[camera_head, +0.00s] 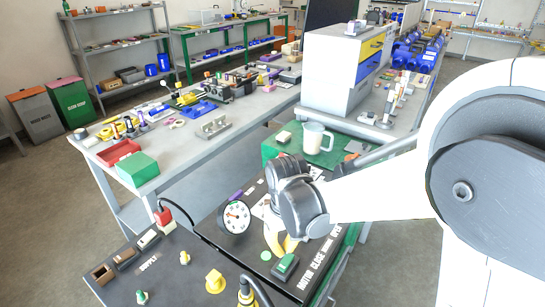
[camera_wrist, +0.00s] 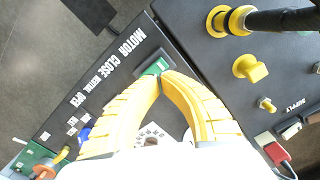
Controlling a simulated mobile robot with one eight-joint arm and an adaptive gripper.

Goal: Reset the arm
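My gripper (camera_head: 283,249) points down over the dark control panel of the cart, with its yellow fingers just beside a green switch (camera_head: 286,264). In the wrist view the two curved fingers meet at their tips (camera_wrist: 163,76), with nothing seen held between them. The green switch (camera_wrist: 156,66) shows just beyond the tips, by the "MOTOR CLOSE" and "OPEN" lettering. Whether the tips touch the switch I cannot tell. My arm reaches in from the right in the head view.
A round gauge (camera_head: 235,217) stands left of my gripper. The front panel has yellow knobs (camera_head: 215,281) and a red plug (camera_head: 165,219). A white mug (camera_head: 315,138) stands on a green surface behind. A cluttered workbench (camera_head: 215,150) and a large white-grey machine (camera_head: 335,70) stand beyond.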

